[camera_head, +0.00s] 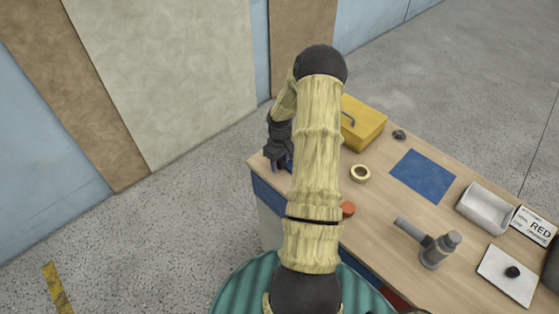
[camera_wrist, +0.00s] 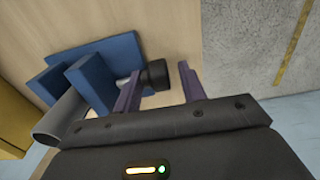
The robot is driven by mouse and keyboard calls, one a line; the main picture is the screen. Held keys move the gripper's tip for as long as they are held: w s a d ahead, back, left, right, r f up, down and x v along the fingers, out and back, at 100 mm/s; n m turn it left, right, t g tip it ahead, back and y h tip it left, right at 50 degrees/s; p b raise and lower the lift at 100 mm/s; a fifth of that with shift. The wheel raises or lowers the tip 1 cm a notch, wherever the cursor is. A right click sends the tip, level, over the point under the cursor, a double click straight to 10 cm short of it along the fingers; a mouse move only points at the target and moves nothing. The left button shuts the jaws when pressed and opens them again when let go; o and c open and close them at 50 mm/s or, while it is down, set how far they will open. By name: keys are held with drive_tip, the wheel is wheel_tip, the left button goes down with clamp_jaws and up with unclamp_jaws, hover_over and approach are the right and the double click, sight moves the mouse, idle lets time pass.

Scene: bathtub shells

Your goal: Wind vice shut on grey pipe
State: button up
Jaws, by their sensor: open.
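The blue vice (camera_wrist: 105,65) stands on the wooden bench in the wrist view, with two upright blue jaw blocks. The grey pipe (camera_wrist: 60,118) lies at the jaws, its round end toward the lower left; whether both jaws touch it I cannot tell. A black knob (camera_wrist: 157,74) sits on the vice's metal screw at its right side. My gripper (camera_wrist: 160,70) is open, its purple fingers on either side of the knob, with a visible gap on the right. In the head view my gripper (camera_head: 276,158) is at the bench's left corner, and the vice is mostly hidden by my arm.
A yellow box (camera_head: 365,128) stands behind the vice. A tape roll (camera_head: 360,173), an orange disc (camera_head: 348,208), a blue mat (camera_head: 422,177), a grey fitting (camera_head: 438,250) and a white tray (camera_head: 484,212) spread across the bench (camera_head: 385,215). Open floor lies left of the bench.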

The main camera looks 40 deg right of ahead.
drive_tip(key=shift+c, duration=0.2)
drive_tip(key=c, duration=0.8)
drive_tip(key=shift+o, duration=0.3)
drive_tip(key=shift+w+a+f+t+b, duration=0.1)
drive_tip(key=shift+a+t+b, duration=0.2)
drive_tip(key=shift+t, duration=0.1)
drive_tip(key=t, duration=0.1)
drive_tip(key=t+b, duration=0.1)
drive_tip(key=s+t+b, duration=0.1)
drive_tip(key=t, duration=0.1)
drive_tip(key=shift+s+d+f+y, duration=0.1)
drive_tip(key=shift+d+f+y, duration=0.05)
drive_tip(key=shift+d+y, duration=0.15)
drive_tip(key=shift+a+t+b, duration=0.1)
drive_tip(key=shift+t+b, duration=0.4)
drive_tip(key=shift+t, duration=0.9)
drive_tip(key=shift+c, duration=0.2)
drive_tip(key=o, duration=0.8)
drive_tip(key=shift+a, duration=0.15)
